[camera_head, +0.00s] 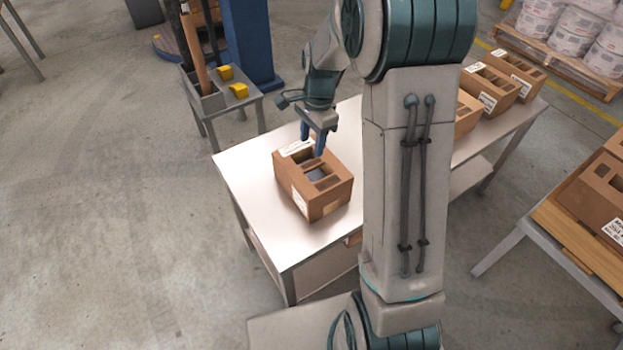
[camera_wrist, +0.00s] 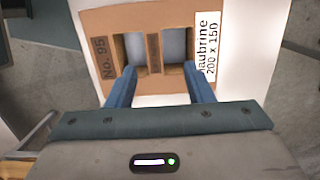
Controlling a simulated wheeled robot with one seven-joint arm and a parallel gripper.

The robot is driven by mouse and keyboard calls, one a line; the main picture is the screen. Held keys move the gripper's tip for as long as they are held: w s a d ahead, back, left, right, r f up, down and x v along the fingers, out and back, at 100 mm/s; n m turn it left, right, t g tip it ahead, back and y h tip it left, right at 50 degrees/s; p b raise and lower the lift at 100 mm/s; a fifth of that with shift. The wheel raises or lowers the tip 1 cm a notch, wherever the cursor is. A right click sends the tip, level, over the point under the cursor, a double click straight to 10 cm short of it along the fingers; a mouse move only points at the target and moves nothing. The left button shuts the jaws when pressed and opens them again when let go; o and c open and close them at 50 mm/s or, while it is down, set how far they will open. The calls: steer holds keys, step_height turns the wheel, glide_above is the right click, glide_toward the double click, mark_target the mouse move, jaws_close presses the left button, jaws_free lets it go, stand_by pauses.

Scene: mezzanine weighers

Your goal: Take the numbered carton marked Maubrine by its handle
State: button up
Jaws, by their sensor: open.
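A brown carton (camera_head: 327,197) stands upright on the near left part of a light steel table (camera_head: 250,215). In the wrist view the carton (camera_wrist: 112,75) shows "No. 95" on its left side and a white label (camera_wrist: 206,48) reading "aubrine 200 x 150", its first letter cut off. Between two openings in its top runs a narrow brown handle strip (camera_wrist: 154,52). My gripper (camera_head: 313,140) is open above the carton, pointing down. In the wrist view its two blue fingers (camera_wrist: 161,82) lie left and right of the strip, apart from it. The height of the tips over the openings is hard to tell.
More cartons (camera_head: 490,90) stand on the table's far right part, partly behind my arm. Another carton (camera_head: 598,195) is on a wooden-topped table at right. A small grey stand (camera_head: 208,103) with yellow items is beyond the table. Wrapped buckets sit on a pallet (camera_head: 550,65) at back right. Floor at left is clear.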

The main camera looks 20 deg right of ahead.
mark_target(312, 164)
step_height(312, 164, down, 3)
steer(key=shift+s+a+f, duration=0.1)
steer(key=shift+a, duration=0.05)
steer(key=f, duration=0.2)
steer(key=s+f+b, duration=0.1)
steer(key=f, duration=0.1)
steer(key=shift+w+f, duration=0.1)
steer(key=shift+f, duration=0.5)
jaws_close()
